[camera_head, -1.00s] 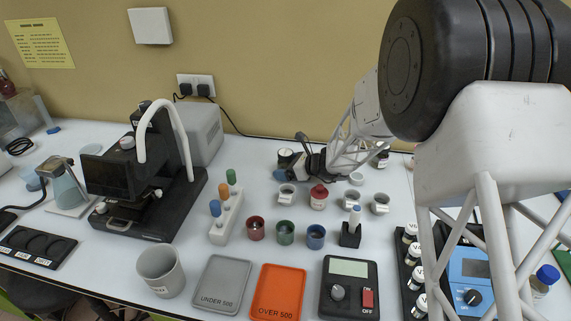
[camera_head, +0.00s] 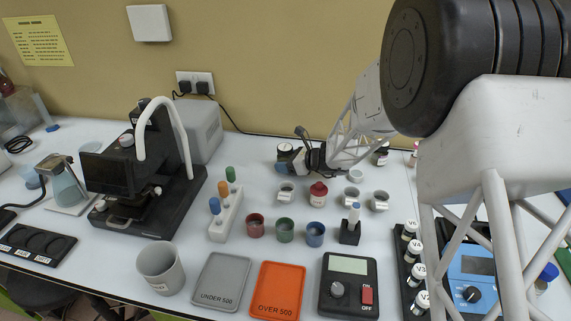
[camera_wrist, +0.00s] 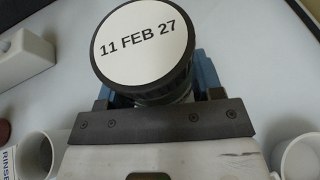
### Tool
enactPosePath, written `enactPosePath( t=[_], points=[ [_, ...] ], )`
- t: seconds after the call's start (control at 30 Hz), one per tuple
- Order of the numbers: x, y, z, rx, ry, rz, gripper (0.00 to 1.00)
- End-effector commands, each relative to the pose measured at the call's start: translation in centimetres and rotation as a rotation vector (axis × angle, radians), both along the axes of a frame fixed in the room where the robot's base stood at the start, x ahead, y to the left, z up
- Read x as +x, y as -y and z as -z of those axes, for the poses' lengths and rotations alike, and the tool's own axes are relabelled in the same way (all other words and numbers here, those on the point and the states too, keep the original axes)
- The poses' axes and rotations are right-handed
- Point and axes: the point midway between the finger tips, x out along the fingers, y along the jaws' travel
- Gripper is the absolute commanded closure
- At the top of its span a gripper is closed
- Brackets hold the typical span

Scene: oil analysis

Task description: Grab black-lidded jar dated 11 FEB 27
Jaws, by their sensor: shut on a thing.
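The jar (camera_wrist: 150,48) fills the middle of the wrist view. Its black lid bears a white round label reading 11 FEB 27. My gripper (camera_wrist: 155,95) is shut on this jar below the lid; blue finger pads show on both sides of it. In the head view the jar (camera_head: 285,149) shows small at the tip of my gripper (camera_head: 290,160), at the back of the table. The jar's lower body is mostly hidden by the gripper and lid, and I cannot tell whether it touches the table.
A red-lidded jar (camera_head: 318,192) and small white cups (camera_head: 286,192) stand just in front of my gripper. Another dark-lidded jar (camera_head: 380,155) stands to the right, behind my arm. A microscope (camera_head: 150,175) stands left.

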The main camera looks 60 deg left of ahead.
Motion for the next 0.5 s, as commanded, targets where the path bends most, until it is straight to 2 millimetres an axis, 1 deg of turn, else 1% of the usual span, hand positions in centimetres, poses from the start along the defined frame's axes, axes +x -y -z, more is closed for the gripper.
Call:
enactPosePath(
  t=[0.5],
  points=[
    [0.0,0.0,-7.3,0.002,0.002,0.000,0.73]
  ],
)
